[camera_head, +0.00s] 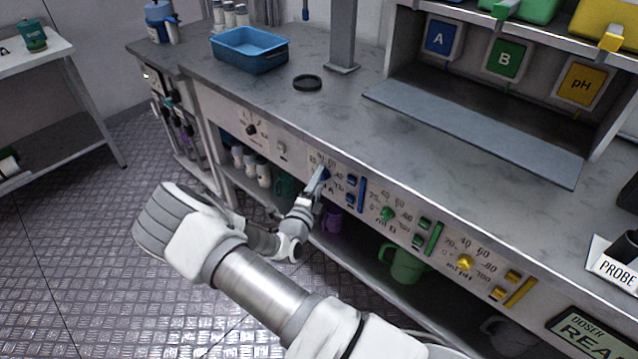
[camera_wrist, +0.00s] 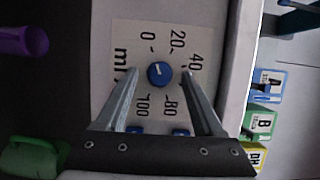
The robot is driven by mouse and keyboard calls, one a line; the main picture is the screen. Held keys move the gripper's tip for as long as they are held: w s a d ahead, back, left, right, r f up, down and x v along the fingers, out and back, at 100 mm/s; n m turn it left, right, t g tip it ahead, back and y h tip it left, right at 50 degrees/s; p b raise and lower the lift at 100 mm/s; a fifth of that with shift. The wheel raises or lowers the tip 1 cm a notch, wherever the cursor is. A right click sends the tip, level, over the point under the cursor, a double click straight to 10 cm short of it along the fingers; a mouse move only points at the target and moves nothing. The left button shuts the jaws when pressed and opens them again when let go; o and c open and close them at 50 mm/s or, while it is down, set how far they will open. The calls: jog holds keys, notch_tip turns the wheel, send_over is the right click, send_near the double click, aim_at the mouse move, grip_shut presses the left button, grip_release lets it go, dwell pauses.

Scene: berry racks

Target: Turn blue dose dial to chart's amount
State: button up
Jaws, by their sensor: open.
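The blue dose dial (camera_wrist: 159,74) is on the front panel of the bench, with a printed ml scale (camera_wrist: 122,45) around it. A short white mark shows on the dial; which number it points at is hard to tell. My gripper (camera_wrist: 160,72) is open, with one finger on each side of the dial and a gap visible on both sides. In the head view, my gripper (camera_head: 318,181) is at the blue dial (camera_head: 326,173) and covers part of its scale. No dose chart is legible in either view.
A green dial (camera_head: 387,213) and a yellow dial (camera_head: 464,262) sit further right on the panel. Blue buttons (camera_head: 351,181) are close to the right of my gripper. Mugs and bottles stand on the shelf below. A blue tray (camera_head: 249,50) is on the bench top.

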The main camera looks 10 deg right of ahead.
jog(key=shift+w, duration=0.1)
grip_shut()
dwell(0.3)
jog(key=shift+m, duration=0.3)
jog(key=shift+w+a+f+m+g+h+b, duration=0.15)
jog(key=shift+m+g+h+b, duration=1.45)
jog(key=shift+m, duration=4.15)
jog(key=shift+w+a+f+m+g+h+b, duration=0.2)
jog(key=shift+m+g+h+b, duration=1.45)
jog(key=shift+m, duration=4.05)
jog(key=shift+w+a+m+g+h+b, duration=0.2)
jog(key=shift+m+g+h+b, duration=0.65)
jog(key=shift+m+h+b, duration=3.2)
jog(key=m+y+p, duration=0.3)
jog(key=shift+d+m+y, duration=0.15)
jog(key=shift+m+y, duration=0.25)
